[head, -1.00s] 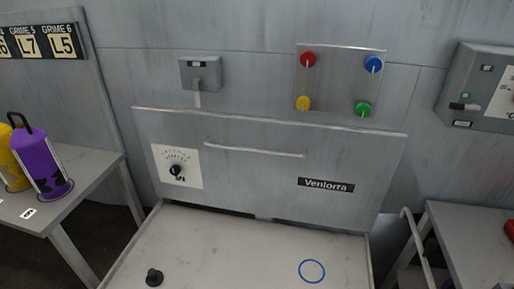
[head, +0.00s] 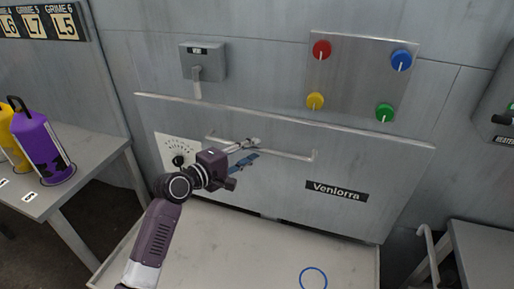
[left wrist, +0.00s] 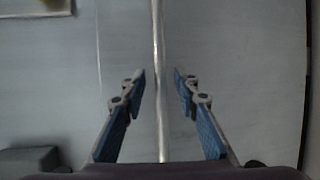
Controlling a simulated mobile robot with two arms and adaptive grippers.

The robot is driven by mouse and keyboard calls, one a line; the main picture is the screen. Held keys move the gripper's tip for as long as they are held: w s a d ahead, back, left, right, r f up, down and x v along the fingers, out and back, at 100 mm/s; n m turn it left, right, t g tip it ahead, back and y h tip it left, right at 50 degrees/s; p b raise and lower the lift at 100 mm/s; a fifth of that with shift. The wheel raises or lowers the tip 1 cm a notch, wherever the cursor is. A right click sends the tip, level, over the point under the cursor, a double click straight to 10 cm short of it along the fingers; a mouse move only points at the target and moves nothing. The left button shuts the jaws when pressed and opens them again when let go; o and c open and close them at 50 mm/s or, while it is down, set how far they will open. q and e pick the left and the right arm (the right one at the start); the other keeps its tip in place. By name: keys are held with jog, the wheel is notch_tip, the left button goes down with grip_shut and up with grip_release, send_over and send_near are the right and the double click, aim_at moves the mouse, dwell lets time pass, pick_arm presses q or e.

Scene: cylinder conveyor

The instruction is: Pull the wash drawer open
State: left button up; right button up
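The wide grey front panel (head: 365,168), with a bar handle across it, looks like the wash drawer's front. It carries a "Veniorra" label (head: 337,191) and a dial (head: 179,160). The handle (head: 288,153) is a thin metal bar near the top of the panel. My left gripper (head: 252,150) is at the handle's left half, with its fingers open. In the left wrist view, the bar (left wrist: 158,100) runs upright between the two blue-padded fingers of the gripper (left wrist: 160,75). A gap shows on each side, so they are not closed on it. My right gripper is not in view.
A pale flat surface (head: 235,250) with a blue ring (head: 313,278) lies below the panel. Colored knobs (head: 385,112) and a lever box (head: 203,62) are on the wall above. A purple canister (head: 42,148) stands on the left table.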

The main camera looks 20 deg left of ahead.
pick_arm(q)
jog(key=shift+x, duration=1.25)
jog(key=shift+f, duration=0.1)
grip_shut()
